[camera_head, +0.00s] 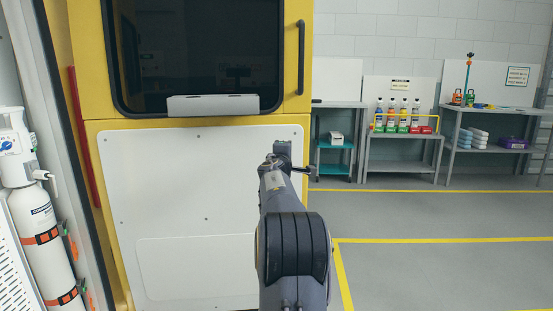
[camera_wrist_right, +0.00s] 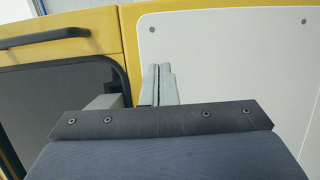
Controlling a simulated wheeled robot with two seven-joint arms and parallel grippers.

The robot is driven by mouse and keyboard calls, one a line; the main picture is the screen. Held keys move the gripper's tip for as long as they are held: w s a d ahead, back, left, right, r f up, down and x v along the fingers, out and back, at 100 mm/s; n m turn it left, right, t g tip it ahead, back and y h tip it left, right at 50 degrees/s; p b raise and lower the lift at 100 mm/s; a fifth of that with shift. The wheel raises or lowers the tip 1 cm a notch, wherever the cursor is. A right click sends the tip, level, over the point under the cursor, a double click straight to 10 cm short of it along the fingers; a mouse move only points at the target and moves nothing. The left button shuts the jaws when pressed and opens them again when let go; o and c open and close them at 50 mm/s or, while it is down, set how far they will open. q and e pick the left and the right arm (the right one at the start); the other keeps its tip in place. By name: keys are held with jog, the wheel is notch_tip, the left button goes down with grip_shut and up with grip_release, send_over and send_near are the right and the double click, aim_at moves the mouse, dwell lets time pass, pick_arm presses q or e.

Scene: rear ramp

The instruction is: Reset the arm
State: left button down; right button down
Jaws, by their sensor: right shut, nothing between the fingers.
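My right arm reaches forward from the bottom middle of the head view, in front of a yellow door with a white panel (camera_head: 165,190). My right gripper (camera_head: 282,150) is at its far end, near the panel's upper right corner. In the right wrist view the gripper's grey fingers (camera_wrist_right: 157,84) are together, with nothing between them. The white panel (camera_wrist_right: 235,65) is behind them there; I cannot tell the distance. My left gripper is not in view.
A dark door window (camera_head: 195,55) has a grey ledge (camera_head: 212,105) below it and a black handle (camera_head: 301,45) to its right. Shelves with bottles (camera_head: 403,137) line the back wall. The grey floor (camera_head: 440,270) at right is clear.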

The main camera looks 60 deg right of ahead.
jog(key=shift+s+a+b, duration=0.2)
jog(key=shift+s+b, duration=0.1)
jog(key=shift+s, duration=0.85)
jog(key=shift+s+a+b, duration=0.15)
jog(key=shift+s+b, duration=0.15)
jog(key=shift+s, duration=0.85)
jog(key=a+f+m+t+y, duration=0.15)
jog(key=a+f+y, duration=0.35)
jog(key=a, duration=0.6)
jog(key=a+f+m+y, duration=0.3)
jog(key=a+f, duration=0.4)
jog(key=a, duration=0.4)
jog(key=a+f+m+y, duration=0.35)
jog(key=a+f, duration=0.25)
jog(key=a, duration=0.5)
jog(key=s+a+f+n+g+y, duration=0.1)
jog(key=s+a+f+y, duration=0.25)
jog(key=a, duration=0.55)
jog(key=s+a+f+n+y, duration=0.1)
jog(key=s+a+f+y, duration=0.25)
jog(key=a, duration=0.45)
jog(key=s+a+f+g+y, duration=0.15)
jog(key=s+a, duration=0.25)
jog(key=a, duration=0.5)
notch_tip(320, 180, up, 33)
jog(key=p, duration=3.3)
jog(key=shift+s+a+n+t+y+p, duration=0.2)
jog(key=shift+n+t+y+p, duration=0.1)
jog(key=shift+t+y+p, duration=0.1)
jog(key=shift+f, duration=0.1)
